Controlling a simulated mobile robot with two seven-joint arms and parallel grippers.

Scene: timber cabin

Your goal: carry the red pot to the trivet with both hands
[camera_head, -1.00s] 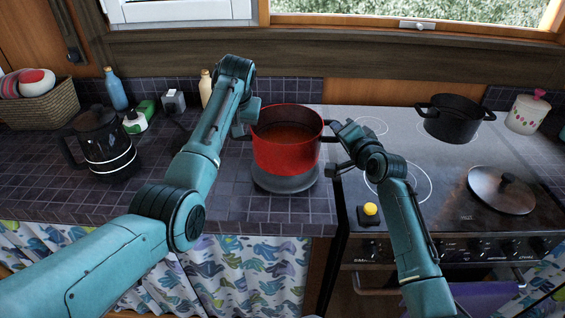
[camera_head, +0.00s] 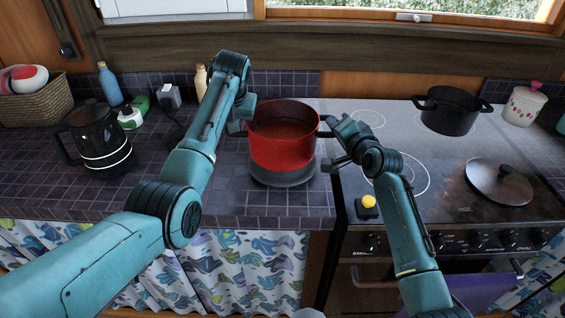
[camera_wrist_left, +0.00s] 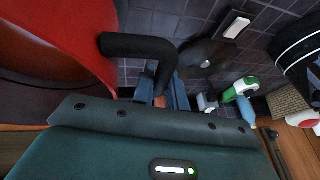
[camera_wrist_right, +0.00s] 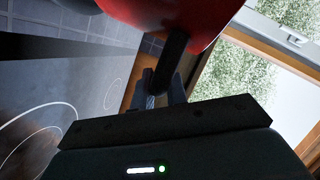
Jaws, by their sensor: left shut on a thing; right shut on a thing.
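The red pot (camera_head: 282,140) is upright over the round grey trivet (camera_head: 284,178) on the tiled counter, left of the stove. The trivet's front shows below the pot; I cannot tell whether they touch. My left gripper (camera_head: 243,122) is at the pot's left side, partly hidden by my arm. In the left wrist view its fingers are shut on a black handle (camera_wrist_left: 140,45) of the pot. My right gripper (camera_head: 333,130) is at the pot's right side. In the right wrist view its fingers are shut on the other dark handle (camera_wrist_right: 172,60).
A black kettle (camera_head: 98,140), a basket (camera_head: 38,108) and bottles stand on the counter to the left. The stove (camera_head: 400,155) on the right bears a black pot (camera_head: 449,112), a lid (camera_head: 499,184) and a yellow-topped item (camera_head: 368,203). The window wall rises behind.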

